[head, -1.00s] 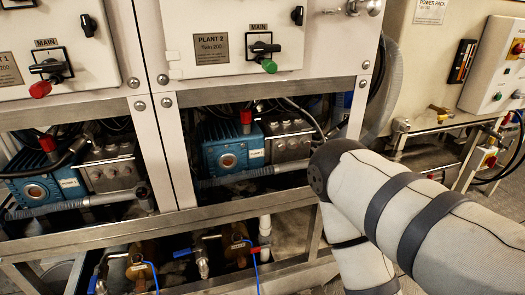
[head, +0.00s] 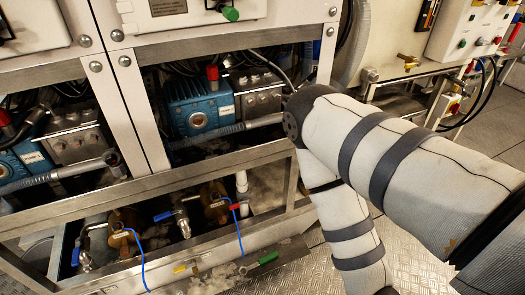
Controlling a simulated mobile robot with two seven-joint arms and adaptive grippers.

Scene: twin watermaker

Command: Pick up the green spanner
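A small green-handled tool (head: 268,257), which looks like the green spanner, lies low at the foot of the frame, near the bottom centre of the head view. A greyish part seems to extend from it to the left, but it is too small to make out clearly. My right arm comes in from the right, bends at a dark joint and runs down past the bottom edge, to the right of the green tool. Its gripper is out of the picture. My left gripper is not in view.
A metal frame rail (head: 150,187) crosses in front of blue pumps (head: 197,105). Below are valves with blue handles (head: 163,215) and hanging blue cables. A bench (head: 395,72) with a control box (head: 470,30) stands at right. Chequered floor (head: 300,280) shows below.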

